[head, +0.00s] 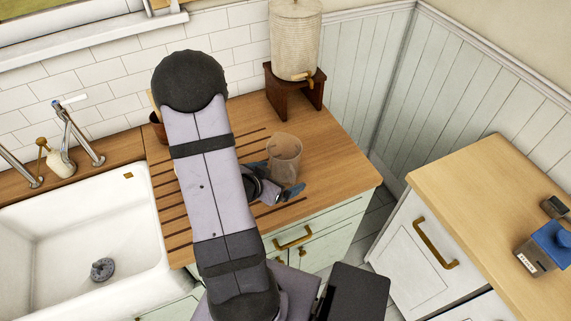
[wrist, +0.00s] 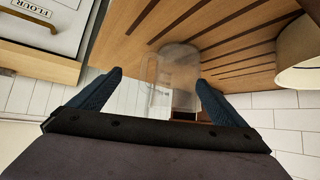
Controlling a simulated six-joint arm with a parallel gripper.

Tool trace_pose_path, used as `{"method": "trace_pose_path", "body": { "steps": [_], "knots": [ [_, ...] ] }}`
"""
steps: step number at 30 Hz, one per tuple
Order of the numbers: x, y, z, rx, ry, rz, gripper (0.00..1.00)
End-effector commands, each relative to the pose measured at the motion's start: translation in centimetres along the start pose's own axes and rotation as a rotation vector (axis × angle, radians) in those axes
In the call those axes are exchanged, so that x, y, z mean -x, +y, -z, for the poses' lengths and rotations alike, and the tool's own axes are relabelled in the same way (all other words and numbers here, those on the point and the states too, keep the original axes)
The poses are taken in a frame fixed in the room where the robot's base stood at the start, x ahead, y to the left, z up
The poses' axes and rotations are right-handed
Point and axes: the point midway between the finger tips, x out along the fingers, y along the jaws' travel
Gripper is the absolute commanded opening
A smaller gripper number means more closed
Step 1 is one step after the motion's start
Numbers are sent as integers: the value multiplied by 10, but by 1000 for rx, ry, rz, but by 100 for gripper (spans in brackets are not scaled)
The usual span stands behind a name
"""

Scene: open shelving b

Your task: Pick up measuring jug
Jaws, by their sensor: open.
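The measuring jug (head: 286,153) is a clear, slightly brownish, open-topped vessel. It stands upright on the wooden counter, right of my arm in the head view. My gripper (head: 277,178) is open at the jug's lower part, with one dark blue finger to its left and the other at its front right. In the wrist view the jug (wrist: 180,72) shows as a see-through shape between the two spread fingers (wrist: 160,78), nearer the right one. I cannot tell whether either finger touches it.
A ribbed dispenser (head: 295,40) with a brass tap stands on a dark wooden stand (head: 293,90) behind the jug. The white sink (head: 60,230) is at left. The wooden counter (head: 345,170) is clear right of the jug. A separate cabinet top (head: 470,200) holds a blue-lidded container (head: 545,250).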

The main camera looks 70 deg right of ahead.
Motion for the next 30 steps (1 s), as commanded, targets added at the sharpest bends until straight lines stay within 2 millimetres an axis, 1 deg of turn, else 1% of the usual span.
{"method": "trace_pose_path", "body": {
  "steps": [1, 3, 6, 13, 14, 20, 21, 24, 30],
  "knots": [
    [0, 3, 5, 65, 6, 4, 96],
    [-3, 4, 8, 159, 17, 18, 96],
    [-7, 6, 10, 294, 31, 39, 96],
    [-15, 7, 12, 546, 71, 106, 96],
    [-17, 6, 11, 553, 79, 118, 96],
    [-24, -5, 11, 369, 140, 217, 96],
    [-28, -5, 9, 345, 150, 236, 96],
    [-40, 0, -2, 352, 181, 279, 96],
    [-50, 3, -17, 321, 245, 383, 96]
  ]
}}
